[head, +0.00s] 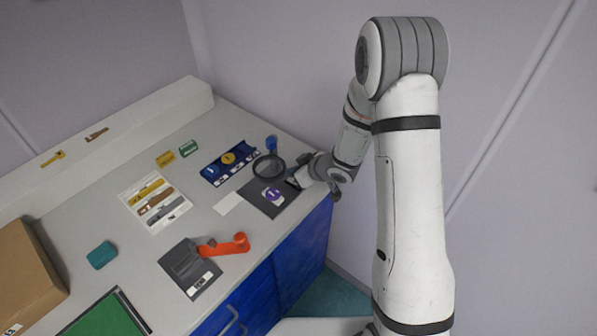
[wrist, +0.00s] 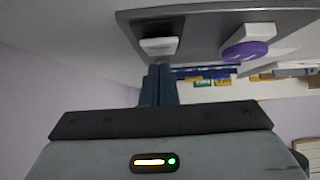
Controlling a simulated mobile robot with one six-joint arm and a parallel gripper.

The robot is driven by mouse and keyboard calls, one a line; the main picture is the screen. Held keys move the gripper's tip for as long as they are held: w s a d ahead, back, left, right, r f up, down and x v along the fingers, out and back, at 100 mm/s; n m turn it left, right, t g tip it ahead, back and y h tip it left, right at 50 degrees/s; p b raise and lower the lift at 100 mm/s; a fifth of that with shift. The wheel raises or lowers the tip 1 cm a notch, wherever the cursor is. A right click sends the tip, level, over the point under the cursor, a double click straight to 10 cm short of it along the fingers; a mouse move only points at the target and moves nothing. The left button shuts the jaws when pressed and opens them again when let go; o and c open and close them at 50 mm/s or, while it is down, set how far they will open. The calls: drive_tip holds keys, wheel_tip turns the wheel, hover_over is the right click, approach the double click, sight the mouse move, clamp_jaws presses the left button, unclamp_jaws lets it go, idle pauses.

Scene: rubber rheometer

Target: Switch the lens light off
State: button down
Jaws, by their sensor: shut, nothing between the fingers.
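The lens stand's dark base plate (head: 262,206) lies near the bench's right edge, with a round dark-rimmed lens (head: 268,167) at its back. A purple disc (head: 272,194) sits on a white block on the plate, and the disc also shows in the wrist view (wrist: 245,51). A white rocker-like piece (wrist: 160,45) sits in a dark recess of the plate. My gripper (wrist: 159,68) is shut and empty, its blue fingertips just by this piece. I cannot tell if they touch. In the head view my gripper (head: 295,182) is at the plate's right end, partly hidden by my wrist.
A blue rack (head: 230,167) with round pieces stands behind the plate, with a blue cup (head: 271,143) beside it. A white card (head: 227,203) lies left of the plate. An orange-handled tool (head: 225,246) lies nearer the front. The wall is close on the right.

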wheel_tip(320, 180, up, 5)
drive_tip(key=p, duration=0.3)
drive_tip(key=shift+w+p, duration=0.1)
drive_tip(key=shift+p, duration=0.3)
drive_tip(key=a+r+v, duration=0.1)
drive_tip(key=v, duration=0.7)
drive_tip(key=shift+d+r, duration=0.25)
drive_tip(key=shift+r, duration=0.1)
drive_tip(key=shift+w, duration=0.1)
drive_tip(key=d+r+m+t+h, duration=0.3)
drive_tip(key=d+r+h, duration=0.2)
drive_tip(key=d+r, duration=0.25)
drive_tip(key=s+d+r+m+g+h+b, duration=0.1)
drive_tip(key=s+d+r+m+g+h, duration=0.1)
drive_tip(key=s+d+r+m+h, duration=0.35)
drive_tip(key=s+g+y, duration=0.1)
drive_tip(key=s+g, duration=0.1)
drive_tip(key=s, duration=0.7)
drive_tip(key=s+a+r+m+g+y+b, duration=0.1)
drive_tip(key=s+g+y, duration=0.1)
drive_tip(key=s, duration=0.8)
drive_tip(key=shift+a+r, duration=0.2)
drive_tip(key=shift+r, duration=0.05)
